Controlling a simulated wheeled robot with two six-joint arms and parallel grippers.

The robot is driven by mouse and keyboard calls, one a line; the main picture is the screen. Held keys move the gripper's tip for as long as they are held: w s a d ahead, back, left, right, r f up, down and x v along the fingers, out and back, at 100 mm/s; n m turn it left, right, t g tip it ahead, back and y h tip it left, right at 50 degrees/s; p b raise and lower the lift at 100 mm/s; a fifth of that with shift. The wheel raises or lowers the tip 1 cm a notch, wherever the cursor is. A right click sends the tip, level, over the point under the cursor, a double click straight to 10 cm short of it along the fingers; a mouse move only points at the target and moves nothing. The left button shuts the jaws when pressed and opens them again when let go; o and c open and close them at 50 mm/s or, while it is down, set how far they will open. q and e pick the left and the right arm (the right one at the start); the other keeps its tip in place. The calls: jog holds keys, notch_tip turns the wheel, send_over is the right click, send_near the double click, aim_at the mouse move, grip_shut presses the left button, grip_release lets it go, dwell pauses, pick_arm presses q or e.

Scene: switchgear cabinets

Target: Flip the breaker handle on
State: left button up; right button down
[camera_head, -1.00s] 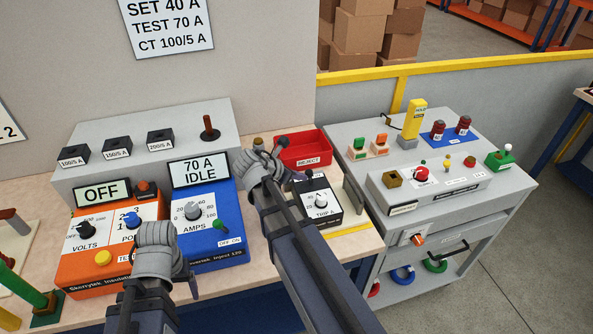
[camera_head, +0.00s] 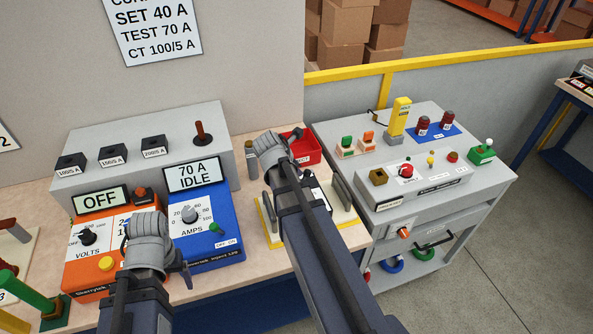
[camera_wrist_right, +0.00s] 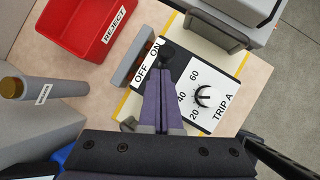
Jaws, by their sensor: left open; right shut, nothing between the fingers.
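The breaker (camera_wrist_right: 207,97) is a white and black unit with a TRIP A dial and OFF and ON labels, in the right wrist view. Its dark handle (camera_wrist_right: 172,50) has a round knob close to the ON label, just beyond my fingertips; its lower part is hidden. My right gripper (camera_wrist_right: 160,75) is shut and empty, over the breaker face; I cannot tell whether it touches the handle. In the head view my right gripper (camera_head: 288,148) and arm hide most of the breaker. My left gripper (camera_head: 187,275) is open in front of the blue injector (camera_head: 205,232).
The breaker sits between upright grey clamps (camera_wrist_right: 215,27) on a yellow-edged plate. A red reject bin (camera_wrist_right: 97,30) stands beside it. A grey post with a brown top (camera_wrist_right: 12,87) stands at left. A grey cart (camera_head: 440,190) stands to the right of the bench.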

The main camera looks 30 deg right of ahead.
jog(key=shift+a+r, duration=0.1)
jog(key=shift+r, duration=0.1)
jog(key=shift+s+a+r+p, duration=0.15)
jog(key=shift+a+r+p, duration=0.05)
jog(key=shift+a+p, duration=0.1)
jog(key=s+p+v, duration=0.1)
jog(key=p+v, duration=0.9)
jog(key=v, duration=0.2)
jog(key=shift+d+r, duration=0.2)
jog(key=shift+d, duration=0.05)
